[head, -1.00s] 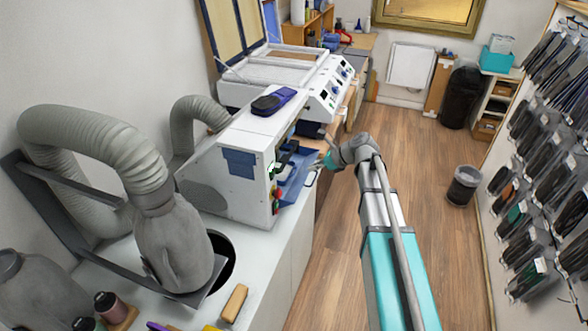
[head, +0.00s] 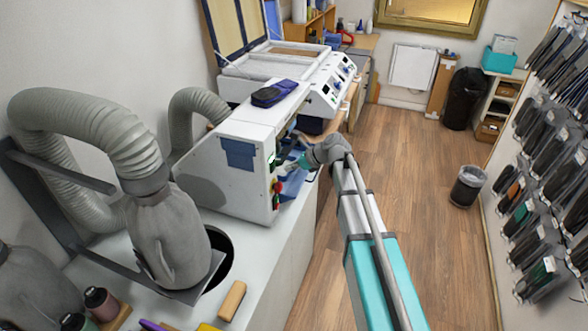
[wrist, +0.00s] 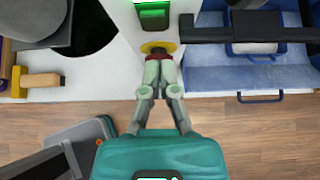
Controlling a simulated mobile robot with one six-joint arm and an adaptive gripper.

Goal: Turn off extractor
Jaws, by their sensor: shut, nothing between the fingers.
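The extractor is the pale box (head: 215,185) on the white bench, with a large grey hose behind it. Its front has a lit green switch (wrist: 155,14) and, below that, a red button (wrist: 152,70) on a yellow base (wrist: 158,47). The red button also shows in the head view (head: 277,188). My gripper (wrist: 159,62) is shut and empty, its fingertips right at the red button and covering most of it. I cannot tell whether they touch it. In the head view my gripper (head: 288,167) is at the box's front, its tips partly hard to make out.
A blue tray area (wrist: 240,75) with a dark bar (wrist: 235,28) and blue handles is close on the right of my gripper. A wooden block (head: 232,301) lies on the bench. The wooden floor (head: 400,200) beside the bench is clear.

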